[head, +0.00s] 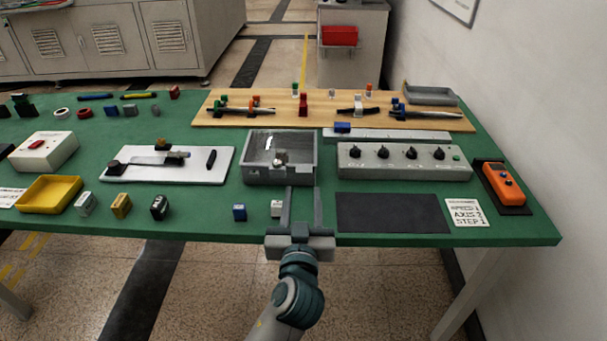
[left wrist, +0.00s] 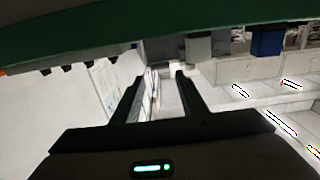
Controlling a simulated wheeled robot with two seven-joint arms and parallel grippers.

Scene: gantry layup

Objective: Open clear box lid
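The clear box (head: 247,172) is a grey box with a see-through lid (head: 262,142), standing near the middle of the green table in the head view. The lid looks shut, and a silver knob (head: 280,158) shows at its front middle. My left gripper (head: 303,191) is at the table's front edge, just in front of the box and a little right of the knob. Its two fingers are apart with nothing between them. The left wrist view also shows the left gripper (left wrist: 159,76) open and empty. My right gripper is in neither view.
A white block (head: 277,208) is close to the left finger, and a blue block (head: 239,212) lies further left. A grey knob panel (head: 400,171) stands right of the box, with a dark mat (head: 392,213) before it. A white board (head: 205,174) lies left.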

